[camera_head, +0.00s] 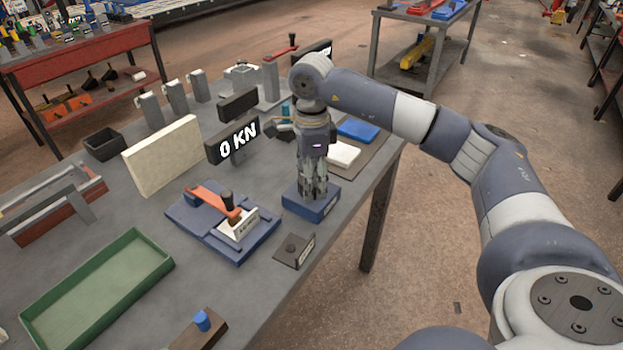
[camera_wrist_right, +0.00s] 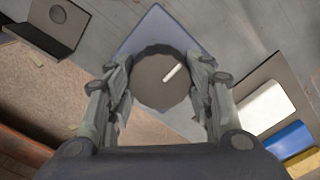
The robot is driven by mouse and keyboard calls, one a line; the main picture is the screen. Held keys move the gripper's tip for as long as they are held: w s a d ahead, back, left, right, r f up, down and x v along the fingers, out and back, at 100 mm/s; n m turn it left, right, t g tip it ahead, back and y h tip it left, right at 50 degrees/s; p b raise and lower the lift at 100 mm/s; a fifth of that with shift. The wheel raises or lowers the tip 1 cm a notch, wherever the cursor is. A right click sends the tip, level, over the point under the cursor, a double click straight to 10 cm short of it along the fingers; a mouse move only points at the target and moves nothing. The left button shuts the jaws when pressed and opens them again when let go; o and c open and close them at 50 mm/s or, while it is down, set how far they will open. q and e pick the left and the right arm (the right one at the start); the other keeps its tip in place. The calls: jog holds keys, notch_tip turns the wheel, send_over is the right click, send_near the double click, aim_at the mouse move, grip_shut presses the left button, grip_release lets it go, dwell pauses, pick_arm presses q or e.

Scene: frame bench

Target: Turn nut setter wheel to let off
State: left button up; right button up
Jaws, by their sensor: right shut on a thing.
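The nut setter wheel (camera_wrist_right: 160,80) is a dark round knob with a white mark line, on a blue base block (camera_head: 311,203) near the bench's right edge. My right gripper (camera_head: 313,190) points straight down over the block. In the wrist view its two fingers (camera_wrist_right: 161,88) stand on either side of the wheel, shut on it. The white mark points to the upper right in that view. A dark display (camera_head: 236,141) behind reads "0 KN". My left gripper is not in view.
A blue fixture (camera_head: 183,222) with an orange lever (camera_head: 212,199) stands left of the block. A cream panel (camera_head: 163,155), green tray (camera_head: 95,290) and white and blue pads lie around on the bench.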

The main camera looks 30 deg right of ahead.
jog(key=o, duration=1.1)
jog(key=shift+c, duration=0.2)
jog(key=shift+r, duration=0.25)
notch_tip(320, 180, up, 12)
jog(key=shift+f, duration=0.25)
